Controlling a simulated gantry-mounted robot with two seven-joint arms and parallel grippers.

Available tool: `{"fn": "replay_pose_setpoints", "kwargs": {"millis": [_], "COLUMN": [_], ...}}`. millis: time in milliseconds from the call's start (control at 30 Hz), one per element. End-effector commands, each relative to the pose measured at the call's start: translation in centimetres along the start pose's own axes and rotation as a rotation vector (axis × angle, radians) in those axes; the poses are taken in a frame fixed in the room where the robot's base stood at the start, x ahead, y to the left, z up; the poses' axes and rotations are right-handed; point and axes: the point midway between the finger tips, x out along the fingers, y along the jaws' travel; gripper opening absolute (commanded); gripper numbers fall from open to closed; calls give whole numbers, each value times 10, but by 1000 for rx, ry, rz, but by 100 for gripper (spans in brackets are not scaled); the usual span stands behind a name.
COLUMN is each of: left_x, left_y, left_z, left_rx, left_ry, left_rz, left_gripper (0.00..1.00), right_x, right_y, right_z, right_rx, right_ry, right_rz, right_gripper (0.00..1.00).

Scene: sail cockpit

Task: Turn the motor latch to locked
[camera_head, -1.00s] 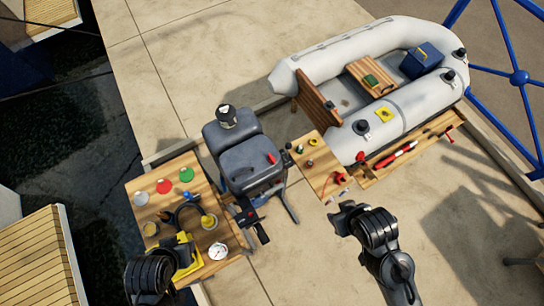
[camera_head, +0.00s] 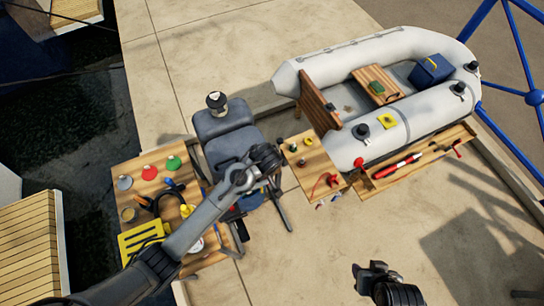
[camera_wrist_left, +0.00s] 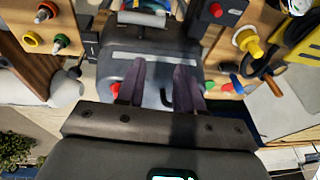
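The grey outboard motor (camera_head: 212,122) stands between the two wooden benches in the head view. My left gripper (camera_head: 268,158) is over its front part and hides the spot where a small red piece showed before. In the left wrist view, the two dark fingers of my left gripper (camera_wrist_left: 158,78) are apart over the grey cowl (camera_wrist_left: 150,55). A dark hook-shaped part shows between them.
The small right bench (camera_head: 312,168) holds knobs and red parts. The inflatable boat (camera_head: 300,75) lies behind, with a wooden shelf (camera_head: 425,155) alongside. The floor at right is clear.

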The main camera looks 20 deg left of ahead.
Motion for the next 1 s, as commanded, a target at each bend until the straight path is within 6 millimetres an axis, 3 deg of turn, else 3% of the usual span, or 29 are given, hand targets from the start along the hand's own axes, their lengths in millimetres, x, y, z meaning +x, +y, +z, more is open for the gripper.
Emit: {"fn": "replay_pose_setpoints", "kwargs": {"millis": [33,200,367,533,1000], "left_x": [-8,-45,-56,-40,29], "left_y": [14,39,46,48,56], "left_z": [-19,-58,-74,-78,-88], "left_rx": [-3,-17,-25,-26,-26], "left_ry": [39,121,148,149,150], "left_rz": [21,83,105,106,107], "left_gripper": [36,36,36,36,36], "right_x": [9,16,17,15,12], "right_y": [0,-1,-1,0,1], "right_z": [2,4,3,2,2], "right_rx": [0,-1,-1,-3,-8], "right_ry": [1,3,6,6,4], "right_rz": [0,0,0,1,5], "right_gripper": [43,43,43,43,43]}}
